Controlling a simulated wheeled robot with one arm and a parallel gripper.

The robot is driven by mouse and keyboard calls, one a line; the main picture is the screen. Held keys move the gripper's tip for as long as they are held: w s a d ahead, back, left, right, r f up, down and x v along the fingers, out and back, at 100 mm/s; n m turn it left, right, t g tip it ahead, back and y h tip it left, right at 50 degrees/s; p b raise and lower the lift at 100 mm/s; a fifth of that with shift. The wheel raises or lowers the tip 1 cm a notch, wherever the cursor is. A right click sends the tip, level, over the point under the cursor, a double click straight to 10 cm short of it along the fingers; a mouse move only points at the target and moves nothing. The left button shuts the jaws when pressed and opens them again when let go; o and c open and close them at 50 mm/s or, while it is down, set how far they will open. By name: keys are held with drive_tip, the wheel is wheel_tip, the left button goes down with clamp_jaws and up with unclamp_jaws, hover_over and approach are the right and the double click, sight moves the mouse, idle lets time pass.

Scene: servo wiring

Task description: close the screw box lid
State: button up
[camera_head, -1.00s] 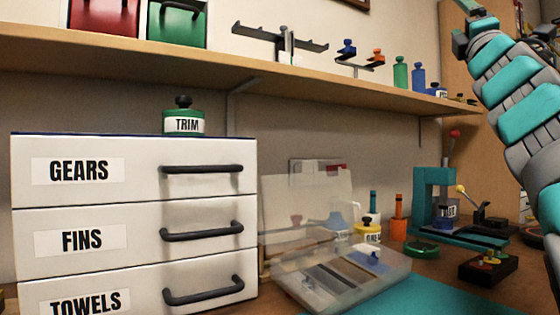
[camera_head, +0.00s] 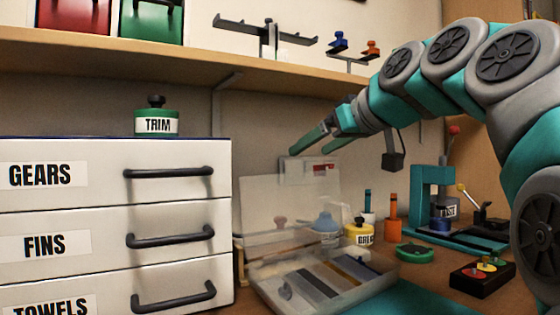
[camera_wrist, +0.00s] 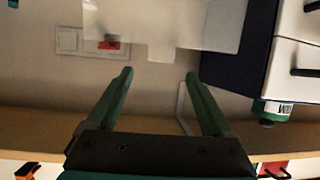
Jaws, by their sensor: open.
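The screw box (camera_head: 324,283) is a clear compartment case on the bench, right of the drawer unit. Its clear lid (camera_head: 262,206) stands raised at the back, so the box is open. Small parts in the compartments are hard to make out. My gripper (camera_head: 312,146) is above and behind the lid's upper right edge, apart from it and empty. In the wrist view the gripper's two green fingers (camera_wrist: 158,85) are spread, with nothing between them. The translucent lid (camera_wrist: 165,25) shows beyond the fingertips at the top of that view.
A drawer unit (camera_head: 190,258) stands at the left with a TRIM jar (camera_head: 157,123) on it. The shelf (camera_head: 180,58) runs above. A yellow jar (camera_head: 358,234), orange bottle (camera_head: 391,222) and teal press (camera_head: 430,205) stand right of the box.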

sight(295, 161)
drive_tip(key=x, duration=0.8)
drive_tip(key=shift+s+f+p, duration=0.1)
drive_tip(key=shift+s+p, duration=0.1)
drive_tip(key=shift+p, duration=0.15)
clamp_jaws()
idle(0.4)
